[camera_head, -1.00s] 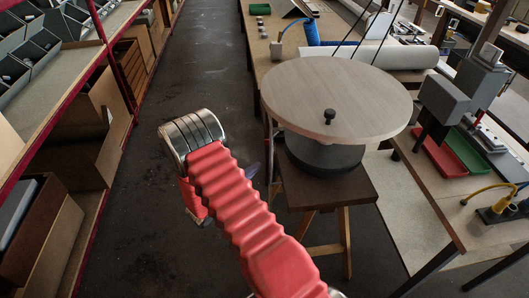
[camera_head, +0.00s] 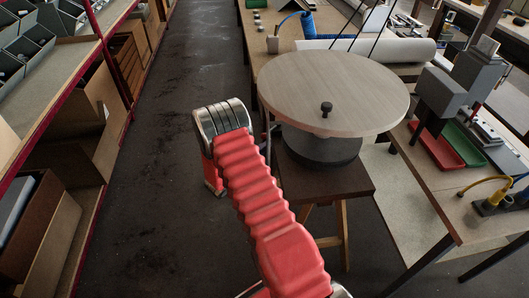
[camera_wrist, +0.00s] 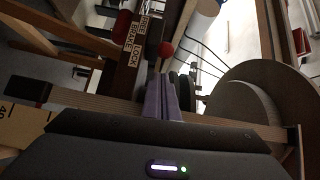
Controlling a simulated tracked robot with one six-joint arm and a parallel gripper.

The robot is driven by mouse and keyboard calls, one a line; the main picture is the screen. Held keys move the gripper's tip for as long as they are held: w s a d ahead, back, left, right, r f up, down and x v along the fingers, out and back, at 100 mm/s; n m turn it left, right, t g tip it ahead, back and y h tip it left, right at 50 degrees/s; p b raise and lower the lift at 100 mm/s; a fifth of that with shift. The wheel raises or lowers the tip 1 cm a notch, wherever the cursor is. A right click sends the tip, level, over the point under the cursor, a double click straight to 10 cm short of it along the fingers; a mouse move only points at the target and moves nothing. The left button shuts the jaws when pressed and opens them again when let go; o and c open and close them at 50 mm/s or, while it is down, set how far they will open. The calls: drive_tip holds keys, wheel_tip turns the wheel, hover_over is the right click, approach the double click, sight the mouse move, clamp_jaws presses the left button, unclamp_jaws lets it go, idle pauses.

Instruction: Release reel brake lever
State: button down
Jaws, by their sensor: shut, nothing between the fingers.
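The reel, a round wooden disc (camera_head: 300,85) with a black knob, stands on a dark stand. It shows in the wrist view as a round edge (camera_wrist: 225,78) at the right. The brake lever's red knob (camera_wrist: 165,49) is near the top middle of the wrist view, beside a dark plate (camera_wrist: 126,75) labelled BRAKE, FREE and LOCK. My gripper (camera_wrist: 162,80) is shut and empty, its purple-grey fingers just below the red knob in the picture. Whether they touch it, I cannot tell. In the head view my red-sleeved arm hides the gripper and the lever is not visible.
A workbench (camera_head: 445,215) with red and green trays (camera_head: 435,145) stands right of the reel. A white roll (camera_head: 375,50) lies behind it. Shelving with boxes (camera_head: 60,130) lines the left. The aisle floor (camera_head: 165,180) between is clear.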

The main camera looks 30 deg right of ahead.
drive_tip(key=shift+w+a, duration=0.1)
drive_tip(key=shift+w, duration=0.85)
